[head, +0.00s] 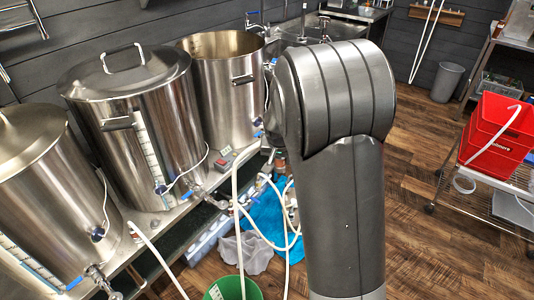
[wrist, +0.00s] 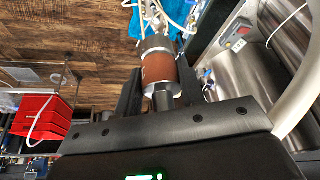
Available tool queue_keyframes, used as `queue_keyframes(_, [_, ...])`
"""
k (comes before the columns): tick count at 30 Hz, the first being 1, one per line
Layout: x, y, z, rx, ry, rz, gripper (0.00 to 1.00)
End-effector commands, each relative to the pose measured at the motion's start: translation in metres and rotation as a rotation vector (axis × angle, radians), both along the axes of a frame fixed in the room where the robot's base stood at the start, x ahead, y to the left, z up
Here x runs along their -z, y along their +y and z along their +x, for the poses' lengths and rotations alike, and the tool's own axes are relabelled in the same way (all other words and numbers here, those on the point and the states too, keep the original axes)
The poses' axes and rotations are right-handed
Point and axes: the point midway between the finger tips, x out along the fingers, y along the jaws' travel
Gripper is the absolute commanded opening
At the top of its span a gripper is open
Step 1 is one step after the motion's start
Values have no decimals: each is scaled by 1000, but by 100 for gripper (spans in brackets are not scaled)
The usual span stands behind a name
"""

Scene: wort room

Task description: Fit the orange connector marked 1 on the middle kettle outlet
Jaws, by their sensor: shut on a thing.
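In the wrist view, my gripper (wrist: 160,78) is shut on an orange-brown connector (wrist: 159,69) with metal ends. Its mark cannot be read from here. The connector is held in the air, apart from any outlet that I can make out. In the head view, the middle kettle (head: 140,150) is steel with a lid and a sight gauge. Its outlet valve (head: 203,197) sticks out low on the front right, above the stand's edge. My arm hides the gripper in the head view.
A lidded kettle (head: 40,180) stands left and an open kettle (head: 222,95) right of the middle one. White hoses (head: 238,220) hang before the stand near a green bucket (head: 233,289) and blue cloth (head: 268,215). A red crate (head: 495,130) sits on a cart at right.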

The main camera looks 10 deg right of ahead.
Motion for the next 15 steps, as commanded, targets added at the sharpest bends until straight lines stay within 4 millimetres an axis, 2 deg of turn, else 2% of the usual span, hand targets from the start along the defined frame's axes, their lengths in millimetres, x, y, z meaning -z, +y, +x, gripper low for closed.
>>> queue_keyframes(10, [23,36,28,-56,-1,-12,9])
queue_keyframes(15, [45,67,47,-102,-2,-19,9])
